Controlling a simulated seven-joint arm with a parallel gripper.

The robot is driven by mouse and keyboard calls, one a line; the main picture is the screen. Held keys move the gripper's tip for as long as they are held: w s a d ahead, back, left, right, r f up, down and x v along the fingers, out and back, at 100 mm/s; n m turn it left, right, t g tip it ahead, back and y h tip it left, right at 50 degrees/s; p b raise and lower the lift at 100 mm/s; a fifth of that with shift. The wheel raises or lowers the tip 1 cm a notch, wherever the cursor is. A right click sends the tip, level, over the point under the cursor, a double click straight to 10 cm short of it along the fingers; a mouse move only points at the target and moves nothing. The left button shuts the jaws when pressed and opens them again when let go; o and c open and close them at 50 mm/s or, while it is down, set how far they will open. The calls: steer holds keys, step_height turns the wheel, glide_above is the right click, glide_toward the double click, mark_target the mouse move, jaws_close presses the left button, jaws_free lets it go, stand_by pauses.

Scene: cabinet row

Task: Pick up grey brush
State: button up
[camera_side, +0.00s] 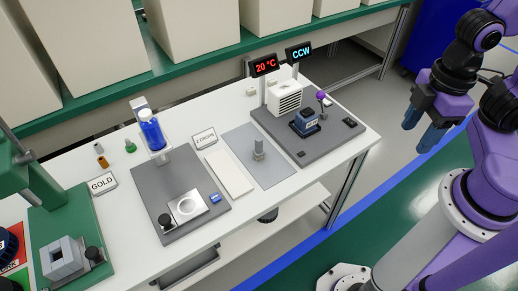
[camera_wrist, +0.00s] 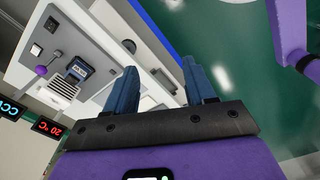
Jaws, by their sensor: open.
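My gripper (camera_side: 422,130) is at the right of the side view, above the floor, beyond the table's right end and well apart from the mat. Its two blue fingers are spread with nothing between them. They also show in the wrist view (camera_wrist: 160,68). In the wrist view I cannot make out the upright object clearly.
A dark grey board (camera_side: 326,143) carries a white vented box (camera_side: 285,97), a blue-black device (camera_side: 305,122) and a purple-topped lever (camera_side: 321,95). A white slab (camera_side: 229,172) lies left of the mat. A blue bottle (camera_side: 151,131) stands farther left. Open floor lies between table and arm.

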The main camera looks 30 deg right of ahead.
steer(key=w+a+n, duration=0.2)
steer(key=w+a, duration=0.5)
steer(key=w, duration=0.3)
steer(key=n, duration=0.5)
glide_above(259, 139)
step_height(259, 139, down, 8)
steer(key=f, duration=1.1)
steer(key=shift+w+a+f, duration=0.35)
steer(key=shift+a+f, duration=0.05)
steer(key=f, duration=0.3)
steer(key=d+f, duration=0.1)
steer(key=shift+s+f, duration=0.2)
steer(key=shift+s, duration=0.1)
steer(key=shift+f, duration=0.5)
jaws_close()
